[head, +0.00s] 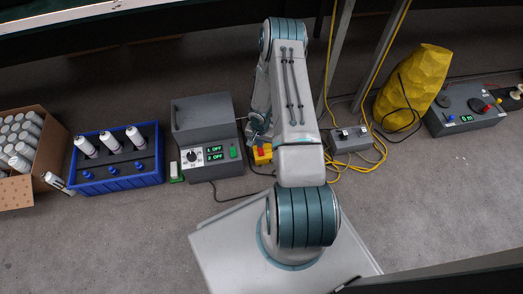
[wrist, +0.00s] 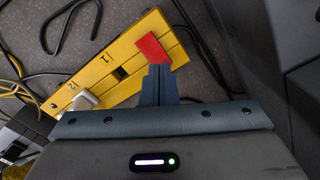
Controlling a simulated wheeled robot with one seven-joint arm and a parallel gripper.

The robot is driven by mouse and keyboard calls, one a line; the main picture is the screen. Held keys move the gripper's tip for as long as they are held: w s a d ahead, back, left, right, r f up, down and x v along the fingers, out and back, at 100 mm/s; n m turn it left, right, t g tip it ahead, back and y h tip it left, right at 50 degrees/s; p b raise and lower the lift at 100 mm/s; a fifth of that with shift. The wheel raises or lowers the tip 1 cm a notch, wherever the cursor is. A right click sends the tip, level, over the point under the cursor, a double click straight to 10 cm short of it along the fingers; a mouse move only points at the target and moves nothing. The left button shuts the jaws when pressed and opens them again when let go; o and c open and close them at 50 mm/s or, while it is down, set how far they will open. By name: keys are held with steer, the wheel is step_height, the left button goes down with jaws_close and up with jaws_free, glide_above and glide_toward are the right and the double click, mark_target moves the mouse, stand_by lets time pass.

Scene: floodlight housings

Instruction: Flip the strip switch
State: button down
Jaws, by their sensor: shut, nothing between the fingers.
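The yellow power strip (wrist: 122,68) lies on the grey floor and runs diagonally across the wrist view. It has sockets marked 1 and 2, and a white plug (wrist: 82,100) sits at the 2 end. Its red switch (wrist: 150,47) is at the upper right end; which way it is set I cannot tell. My gripper (wrist: 158,70) is shut and empty, its fingertips right at the red switch's lower edge; I cannot tell whether they touch. In the head view the strip (head: 264,159) shows partly beside my arm, which hides the rest.
Black and yellow cables lie around. A blue crate (head: 118,178) with white bottles, a carton (head: 15,185) and a yellow faceted object (head: 411,85) stand farther off.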

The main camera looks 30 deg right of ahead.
steer(key=shift+f+b, duration=0.8)
steer(key=shift+f, duration=0.2)
stand_by(0.7)
steer(key=shift+r, duration=0.15)
steer(key=shift+r+p, duration=2.35)
steer(key=shift+r, duration=1.1)
